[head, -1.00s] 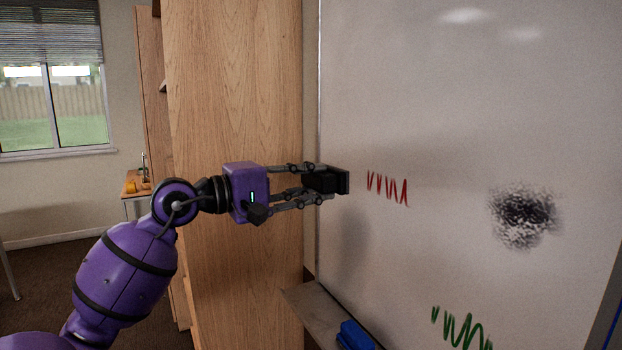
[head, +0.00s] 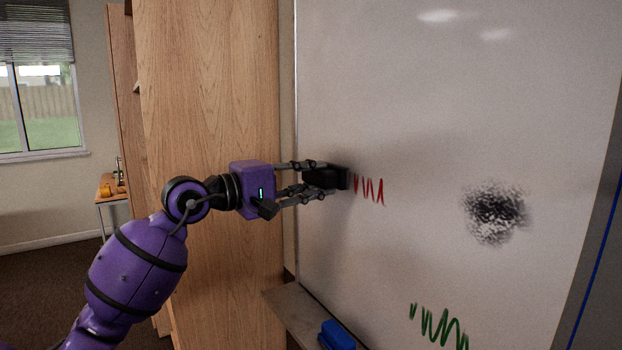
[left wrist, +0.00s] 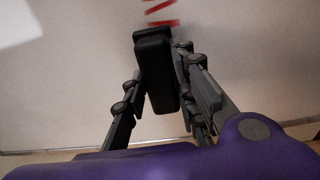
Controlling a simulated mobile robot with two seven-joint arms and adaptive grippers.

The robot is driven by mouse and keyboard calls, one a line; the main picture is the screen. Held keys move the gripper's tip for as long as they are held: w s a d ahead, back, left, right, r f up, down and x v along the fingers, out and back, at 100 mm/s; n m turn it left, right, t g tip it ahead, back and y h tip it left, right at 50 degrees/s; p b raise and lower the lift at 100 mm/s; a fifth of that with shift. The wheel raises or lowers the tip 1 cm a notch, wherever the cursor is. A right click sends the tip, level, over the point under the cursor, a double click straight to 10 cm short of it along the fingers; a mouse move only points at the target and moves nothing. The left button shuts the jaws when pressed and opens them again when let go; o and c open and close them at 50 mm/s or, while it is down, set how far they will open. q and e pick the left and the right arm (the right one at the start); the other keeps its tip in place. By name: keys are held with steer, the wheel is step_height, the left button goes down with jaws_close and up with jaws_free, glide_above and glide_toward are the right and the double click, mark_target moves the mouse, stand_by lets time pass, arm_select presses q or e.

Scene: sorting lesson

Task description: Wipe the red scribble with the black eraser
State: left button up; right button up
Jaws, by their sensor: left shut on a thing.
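My left gripper (head: 322,177) is shut on the black eraser (head: 342,178) and holds it up at the whiteboard (head: 420,100). The red scribble (head: 370,190) is on the board just right of the eraser in the head view. The eraser overlaps the scribble's left end in that view. I cannot tell whether the eraser touches the board. In the left wrist view the eraser (left wrist: 155,62) sits between the fingers, with part of the red scribble (left wrist: 163,12) showing beyond it. My right gripper is not in view.
A black smudge (head: 495,213) and a green scribble (head: 440,327) are also on the board. A blue eraser-like block (head: 337,336) lies on the ledge (head: 290,308) below. A tall wooden cabinet (head: 210,90) stands left of the board, behind my left arm.

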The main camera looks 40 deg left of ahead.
mark_target(321, 181)
arm_select(q)
steer(key=shift+w+d, duration=0.15)
steer(key=shift+w, duration=0.15)
steer(key=shift+w+d, duration=0.25)
steer(key=shift+w, duration=0.4)
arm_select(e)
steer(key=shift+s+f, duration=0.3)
